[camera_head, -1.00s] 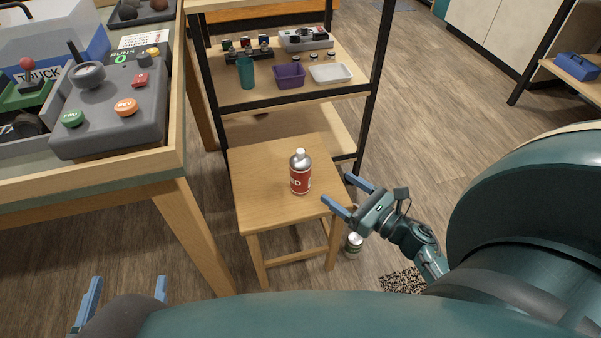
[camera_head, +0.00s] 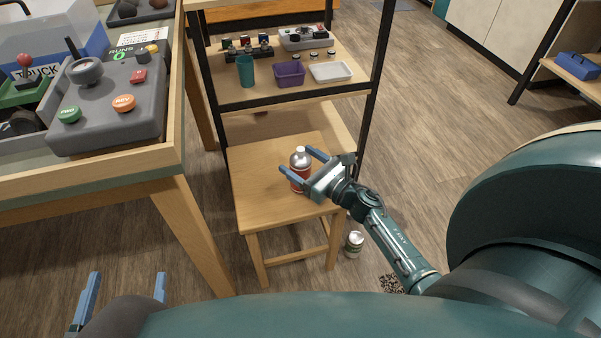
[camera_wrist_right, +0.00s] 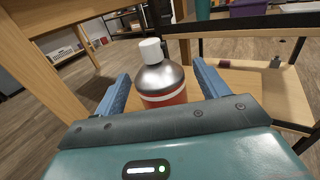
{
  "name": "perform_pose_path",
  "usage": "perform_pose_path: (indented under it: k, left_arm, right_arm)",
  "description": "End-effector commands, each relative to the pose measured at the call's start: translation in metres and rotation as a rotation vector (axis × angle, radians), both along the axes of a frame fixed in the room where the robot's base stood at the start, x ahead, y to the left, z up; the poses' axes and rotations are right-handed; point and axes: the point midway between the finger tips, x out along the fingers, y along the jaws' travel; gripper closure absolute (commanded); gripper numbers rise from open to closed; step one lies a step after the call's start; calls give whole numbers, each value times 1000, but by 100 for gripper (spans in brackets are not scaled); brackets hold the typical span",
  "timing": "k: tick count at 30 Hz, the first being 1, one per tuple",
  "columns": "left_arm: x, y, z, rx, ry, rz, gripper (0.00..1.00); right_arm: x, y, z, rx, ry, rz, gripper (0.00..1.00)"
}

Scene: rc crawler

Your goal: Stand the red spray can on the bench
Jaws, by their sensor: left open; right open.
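The red spray can (camera_head: 299,172), with a silver shoulder and white cap, stands upright on the wooden stool (camera_head: 262,190). My right gripper (camera_head: 303,167) is open with its blue fingers on either side of the can. In the right wrist view the can (camera_wrist_right: 162,82) stands between the two open fingers (camera_wrist_right: 164,92), with a gap visible on each side. Its lower part is hidden by the gripper body. My left gripper (camera_head: 124,290) is open and empty at the lower left. The bench (camera_head: 150,160), with a wooden rim, is at the left.
A shelf (camera_head: 290,95) behind the stool holds a teal cup, a purple bin and a white tray. Another can (camera_head: 354,243) stands on the floor beside the stool.

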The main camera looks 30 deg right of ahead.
Motion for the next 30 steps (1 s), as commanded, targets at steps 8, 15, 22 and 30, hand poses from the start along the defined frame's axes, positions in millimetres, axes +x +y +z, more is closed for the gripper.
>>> perform_pose_path:
  k: [8, 15, 22, 30]
  left_arm:
    - [0, -1, 1, -3, -9, -3, 26]
    - [-1, -1, 1, -3, -6, -3, 26]
    - [0, -1, 0, -1, -3, -2, 26]
    - [-1, -1, 0, -2, -2, -2, 26]
  right_arm:
    - [4, 1, 0, 0, 0, 0, 27]
    - [4, 1, 0, 0, 0, 0, 45]
    - [3, 1, 0, 0, 0, 0, 64]
    - [4, 1, 1, 0, -1, 0, 83]
